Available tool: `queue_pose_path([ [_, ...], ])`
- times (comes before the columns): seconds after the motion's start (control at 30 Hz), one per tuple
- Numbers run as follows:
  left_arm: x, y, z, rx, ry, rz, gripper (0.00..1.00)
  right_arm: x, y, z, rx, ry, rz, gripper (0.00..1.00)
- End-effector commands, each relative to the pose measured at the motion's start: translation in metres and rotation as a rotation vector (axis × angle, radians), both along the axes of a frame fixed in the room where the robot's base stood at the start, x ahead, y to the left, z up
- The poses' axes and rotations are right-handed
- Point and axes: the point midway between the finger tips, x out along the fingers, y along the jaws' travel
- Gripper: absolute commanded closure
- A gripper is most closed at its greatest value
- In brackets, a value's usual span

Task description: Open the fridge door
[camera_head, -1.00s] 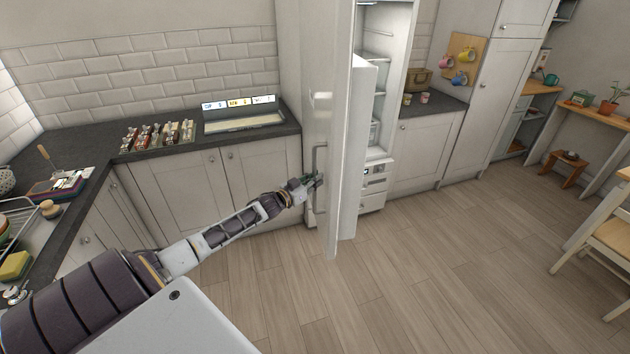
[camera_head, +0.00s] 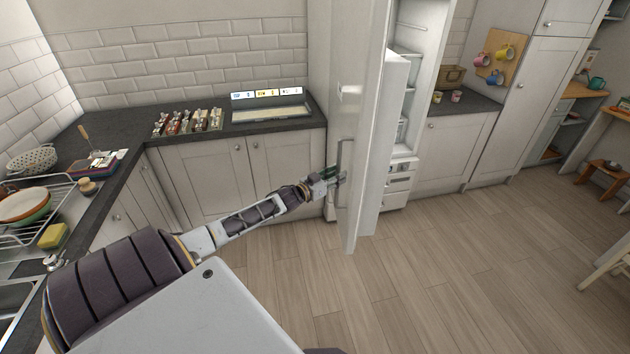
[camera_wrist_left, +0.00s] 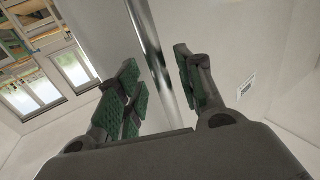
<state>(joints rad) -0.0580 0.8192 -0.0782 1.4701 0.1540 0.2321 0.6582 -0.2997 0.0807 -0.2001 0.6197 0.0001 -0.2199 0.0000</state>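The fridge door (camera_head: 363,130) stands swung out from the fridge (camera_head: 421,50), seen nearly edge-on in the head view. The fridge's pale shelves and drawers show to its right. The grey vertical door handle (camera_head: 340,158) is on the door's left face. My left gripper (camera_head: 335,176) is at the handle's lower part. In the left wrist view, the shiny handle bar (camera_wrist_left: 148,38) runs between the green-padded fingers of my left gripper (camera_wrist_left: 160,88). The fingers are apart, with a visible gap beside the bar. My right gripper is not in view.
A dish rack (camera_head: 45,212) stands at the far left. The wooden floor (camera_head: 440,270) right of the door is clear; a chair is at the right edge.

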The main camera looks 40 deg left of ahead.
Motion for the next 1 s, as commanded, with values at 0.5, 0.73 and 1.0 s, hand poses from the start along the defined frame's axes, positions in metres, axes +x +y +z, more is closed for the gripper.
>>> queue_pose_path([
  [0.5, -0.031, 0.004, -0.001, -0.001, 0.001, 0.000, 0.63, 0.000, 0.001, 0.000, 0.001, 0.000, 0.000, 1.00],
  [0.73, -0.045, 0.005, -0.001, -0.002, 0.002, 0.000, 0.63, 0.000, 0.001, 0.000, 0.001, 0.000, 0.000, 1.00],
  [1.0, -0.061, 0.007, -0.001, 0.000, 0.002, 0.000, 0.63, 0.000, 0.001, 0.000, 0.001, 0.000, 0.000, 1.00],
])
